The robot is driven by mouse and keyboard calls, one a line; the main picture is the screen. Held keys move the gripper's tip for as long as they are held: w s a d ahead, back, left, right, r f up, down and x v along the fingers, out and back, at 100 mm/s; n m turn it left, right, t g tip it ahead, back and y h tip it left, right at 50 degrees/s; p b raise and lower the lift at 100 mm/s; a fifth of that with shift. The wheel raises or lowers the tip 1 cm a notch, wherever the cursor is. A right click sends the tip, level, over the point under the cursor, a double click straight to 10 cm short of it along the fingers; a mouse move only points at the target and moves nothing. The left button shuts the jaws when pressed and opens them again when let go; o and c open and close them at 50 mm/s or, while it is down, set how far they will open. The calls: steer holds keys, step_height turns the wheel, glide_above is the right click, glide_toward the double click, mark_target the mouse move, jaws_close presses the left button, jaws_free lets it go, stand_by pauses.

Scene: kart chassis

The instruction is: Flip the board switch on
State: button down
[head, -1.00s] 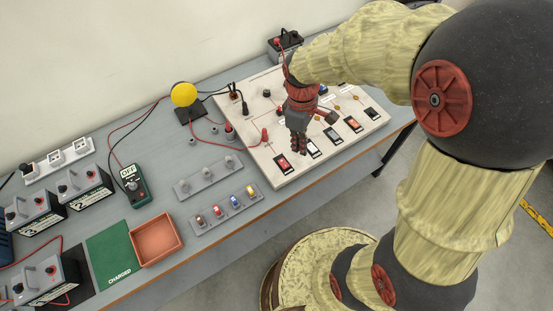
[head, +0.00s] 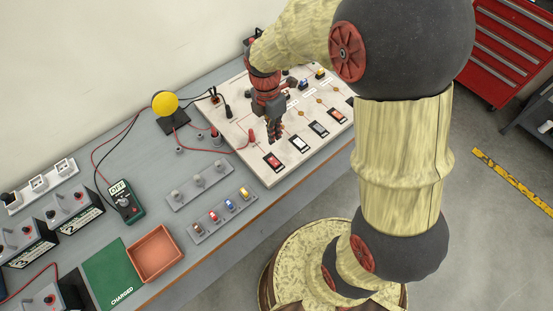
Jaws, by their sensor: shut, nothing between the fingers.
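The white circuit board (head: 240,140) lies on the bench, with a row of rocker switches along its front edge. The nearest is a red rocker switch (head: 273,162) in a black frame; pale rockers (head: 299,143) and another red one (head: 335,116) follow to the right. I cannot tell which of these is the board switch, nor their on or off positions. My gripper (head: 274,137) is shut and empty, pointing down over the board just behind the nearest red rocker. It appears apart from that rocker. My arm and gripper hide part of the board's back and middle.
A yellow dome lamp (head: 165,103) stands left of the board. Grey strips with knobs (head: 200,185) and coloured parts (head: 226,215), an orange tray (head: 155,255), a green meter (head: 124,202) and battery boxes (head: 68,201) fill the bench's left. Red cables lie loosely beside the board.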

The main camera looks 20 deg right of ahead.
mark_target(278, 165)
steer(key=f, duration=0.4)
steer(key=s+f+b, duration=0.1)
steer(key=f, duration=0.4)
steer(key=f+b, duration=0.1)
steer(key=f, duration=0.4)
steer(key=shift+s+d, duration=0.25)
steer(key=shift+s, duration=0.05)
steer(key=shift+s+f, duration=0.15)
steer(key=shift+f, duration=0.2)
steer(key=shift+w+a+r+p, duration=0.15)
steer(key=shift+w+r+p, duration=0.2)
steer(key=shift+w, duration=0.35)
steer(key=shift+r, duration=0.1)
